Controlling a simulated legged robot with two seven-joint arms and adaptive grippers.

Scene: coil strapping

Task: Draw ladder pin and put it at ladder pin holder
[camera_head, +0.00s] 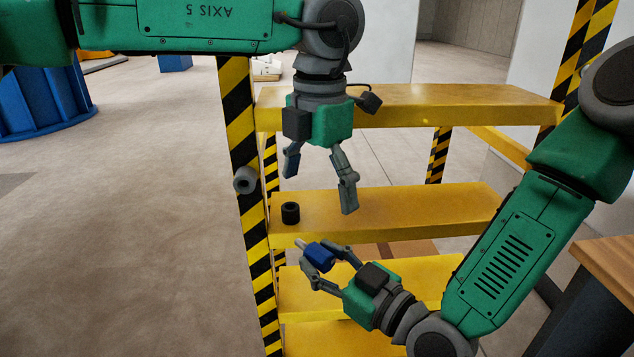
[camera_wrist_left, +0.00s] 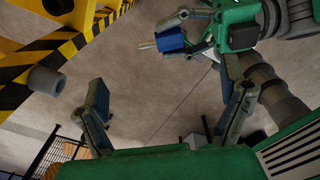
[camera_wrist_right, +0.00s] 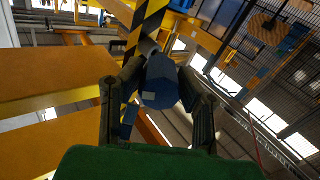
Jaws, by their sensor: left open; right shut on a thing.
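The ladder pin (camera_head: 320,254) has a blue handle and a light metal shaft pointing up-left in the head view. My right gripper (camera_head: 323,258) is shut on the blue handle, in front of the ladder's lower steps. The blue handle also shows in the left wrist view (camera_wrist_left: 171,41) and between the fingers in the right wrist view (camera_wrist_right: 160,82). A black hollow cylinder (camera_head: 290,213), which looks like the ladder pin holder, stands on a yellow step above the pin. My left gripper (camera_head: 320,187) is open and empty above that step, right of the holder.
The yellow ladder's striped rail (camera_head: 238,110) stands left of both grippers. A grey cylinder (camera_head: 245,180) sticks out from it, also in the left wrist view (camera_wrist_left: 46,81). The top step (camera_head: 420,100) is behind my left gripper. Open floor lies left; a wooden-topped table (camera_head: 610,255) stands right.

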